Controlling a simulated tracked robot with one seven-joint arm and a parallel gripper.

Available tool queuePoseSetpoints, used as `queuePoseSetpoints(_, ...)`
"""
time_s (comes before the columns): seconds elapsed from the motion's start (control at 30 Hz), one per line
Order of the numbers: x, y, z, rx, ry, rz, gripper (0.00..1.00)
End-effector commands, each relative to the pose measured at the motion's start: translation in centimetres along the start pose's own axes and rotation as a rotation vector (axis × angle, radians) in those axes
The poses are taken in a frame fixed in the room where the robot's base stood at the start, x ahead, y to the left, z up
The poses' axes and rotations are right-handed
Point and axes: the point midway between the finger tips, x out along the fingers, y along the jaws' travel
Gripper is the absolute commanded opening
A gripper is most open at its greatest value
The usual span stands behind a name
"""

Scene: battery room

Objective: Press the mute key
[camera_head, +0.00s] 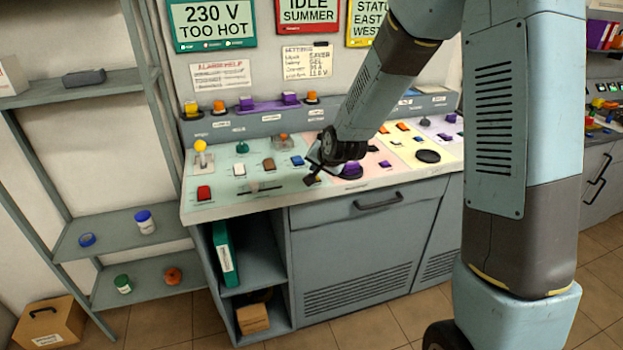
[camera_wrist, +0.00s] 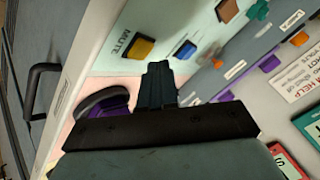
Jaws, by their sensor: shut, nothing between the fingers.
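The mute key is a yellow-orange key (camera_wrist: 139,47) in a dark frame, with the label MUTE (camera_wrist: 122,40) beside it in the wrist view. In the head view it is hidden, apparently behind my gripper. My gripper (camera_wrist: 159,70) is shut and empty, its fingertips over the panel close to the lower right of the yellow key in the wrist view. I cannot tell the height of the tips above the panel. In the head view my gripper (camera_head: 312,178) hangs over the middle of the console (camera_head: 228,207), near its front edge.
A blue key (camera_wrist: 186,49) and a brown key (camera_wrist: 227,10) sit beyond the yellow one. A large purple knob (camera_head: 351,170) is close beside my gripper. A drawer handle (camera_head: 378,201) is below.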

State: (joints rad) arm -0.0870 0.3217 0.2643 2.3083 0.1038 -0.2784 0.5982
Motion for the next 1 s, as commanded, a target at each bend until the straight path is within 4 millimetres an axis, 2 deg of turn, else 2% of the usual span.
queuePoseSetpoints(0.23, -0.3, -0.2, -0.2, 0.000, 0.001, -0.001, 0.00)
queuePoseSetpoints(0.7, -2.9, -2.1, -2.1, -0.001, 0.001, -0.001, 0.00)
queuePoseSetpoints(1.0, -3.5, -2.5, -2.6, 0.000, 0.000, 0.000, 0.00)
